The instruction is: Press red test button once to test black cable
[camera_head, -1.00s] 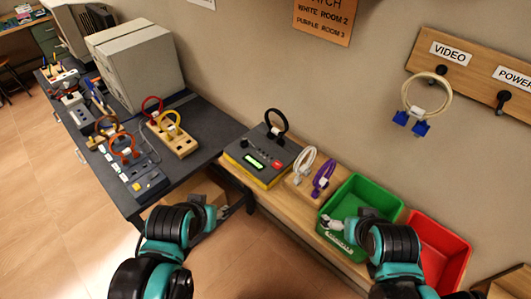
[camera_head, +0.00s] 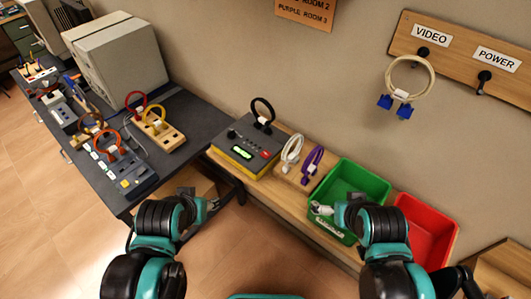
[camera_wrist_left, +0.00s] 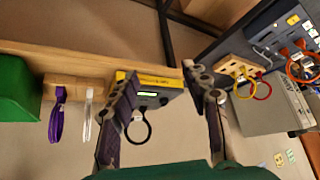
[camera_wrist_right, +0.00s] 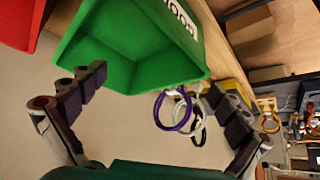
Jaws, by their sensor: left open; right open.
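The tester (camera_head: 240,152) is a grey box with a yellow base on the wooden shelf, with a lit green display. Its red button (camera_head: 264,154) is on the right of its top face. The black cable (camera_head: 263,112) is a loop standing upright at the tester's back edge; it also shows in the left wrist view (camera_wrist_left: 137,131). My left gripper (camera_head: 210,204) is open and empty, in front of and below the tester. In the left wrist view, the tester shows between the spread fingers (camera_wrist_left: 155,90). My right gripper (camera_head: 322,208) is open and empty by the green bin.
A green bin (camera_head: 378,184) and red bin (camera_head: 445,220) stand right of the tester. White (camera_head: 291,149) and purple (camera_head: 312,160) cables stand between tester and green bin. A dark desk (camera_head: 195,117) with cables is at left. A cream cable (camera_head: 409,77) hangs on the wall.

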